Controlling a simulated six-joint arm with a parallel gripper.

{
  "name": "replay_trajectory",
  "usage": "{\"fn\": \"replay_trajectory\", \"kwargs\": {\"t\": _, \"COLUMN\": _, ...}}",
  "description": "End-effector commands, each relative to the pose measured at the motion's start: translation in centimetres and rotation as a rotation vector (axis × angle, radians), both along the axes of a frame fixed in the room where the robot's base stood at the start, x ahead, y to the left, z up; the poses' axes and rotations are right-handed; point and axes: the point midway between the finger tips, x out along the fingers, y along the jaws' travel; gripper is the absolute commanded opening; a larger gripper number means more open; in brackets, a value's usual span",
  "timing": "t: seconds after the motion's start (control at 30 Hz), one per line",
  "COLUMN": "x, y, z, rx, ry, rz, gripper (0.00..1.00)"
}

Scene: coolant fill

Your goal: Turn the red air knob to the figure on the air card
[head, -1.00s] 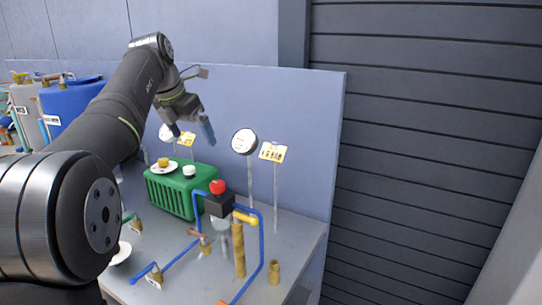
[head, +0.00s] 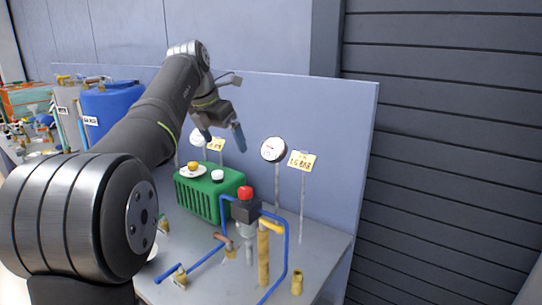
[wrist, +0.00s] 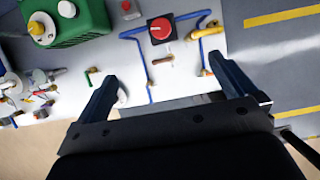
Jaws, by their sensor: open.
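The red air knob (head: 245,192) sits on top of a black block on the blue pipework. In the wrist view the knob (wrist: 161,30) is a red disc with a pale pointer mark, beyond my fingertips. A yellow card (head: 301,161) stands on a post beside a round gauge (head: 273,149); its print seems to end in BAR, but the figure is too small to read surely. A second yellow card (head: 215,144) is partly hidden by my gripper (head: 222,136). My gripper is open and empty, above and behind the green box, apart from the knob.
A green ribbed box (head: 210,192) with a yellow knob (head: 193,165) and a white button (head: 217,175) stands left of the red knob. Blue pipes and brass fittings (head: 297,282) cover the bench front. A panel (head: 320,110) stands behind. Blue barrel (head: 112,105) is far left.

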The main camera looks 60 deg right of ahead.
Motion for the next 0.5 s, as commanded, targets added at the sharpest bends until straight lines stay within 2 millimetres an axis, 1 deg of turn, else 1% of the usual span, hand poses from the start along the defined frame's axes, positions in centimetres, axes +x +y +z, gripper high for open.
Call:
{"fn": "replay_trajectory", "kwargs": {"t": 0.3, "x": 0.0, "y": 0.0, "z": 0.0, "rx": 0.0, "ry": 0.0, "rz": 0.0, "gripper": 1.0}}
{"fn": "replay_trajectory", "kwargs": {"t": 0.37, "x": 0.0, "y": 0.0, "z": 0.0, "rx": 0.0, "ry": -0.001, "rz": -0.001, "gripper": 0.9}}
{"fn": "replay_trajectory", "kwargs": {"t": 0.43, "x": 0.3, "y": -0.1, "z": -0.3, "rx": -0.003, "ry": -0.013, "rz": -0.006, "gripper": 0.76}}
{"fn": "replay_trajectory", "kwargs": {"t": 0.5, "x": 0.9, "y": -0.2, "z": -1.0, "rx": -0.013, "ry": -0.049, "rz": -0.026, "gripper": 0.63}}
